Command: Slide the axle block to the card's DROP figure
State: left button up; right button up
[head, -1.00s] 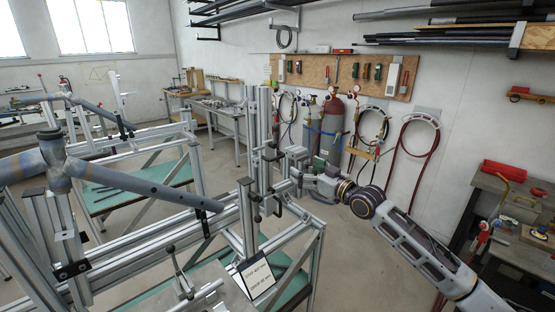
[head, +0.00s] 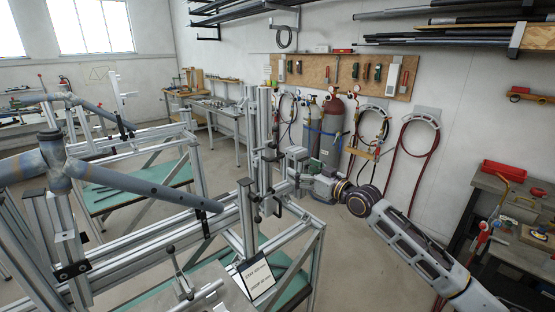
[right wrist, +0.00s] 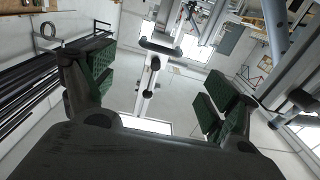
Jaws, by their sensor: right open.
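The axle block appears to be the clamp-like piece (head: 264,188) with dark knobs on the upright posts of the frame jig, in the middle of the head view. The card (head: 257,279) is a white tilted plate with two lines of print at the jig's front end; its figures are too small to read surely. My right gripper (head: 298,164) is open, just right of the upright. In the right wrist view, its green-padded fingers (right wrist: 155,92) are wide apart, with a silver bar and dark knobs (right wrist: 153,63) showing beyond and between them. My left gripper is not in view.
A grey tube frame (head: 130,185) lies along the jig's aluminium rails (head: 150,242) at left. A toggle lever (head: 178,270) stands near the card. Gas cylinders (head: 332,130) stand by the back wall, and a workbench (head: 495,215) is at right. Floor right of the jig is free.

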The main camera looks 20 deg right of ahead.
aim_at(277, 158)
jog(key=shift+p+x, duration=1.3)
jog(key=shift+x, duration=5.1)
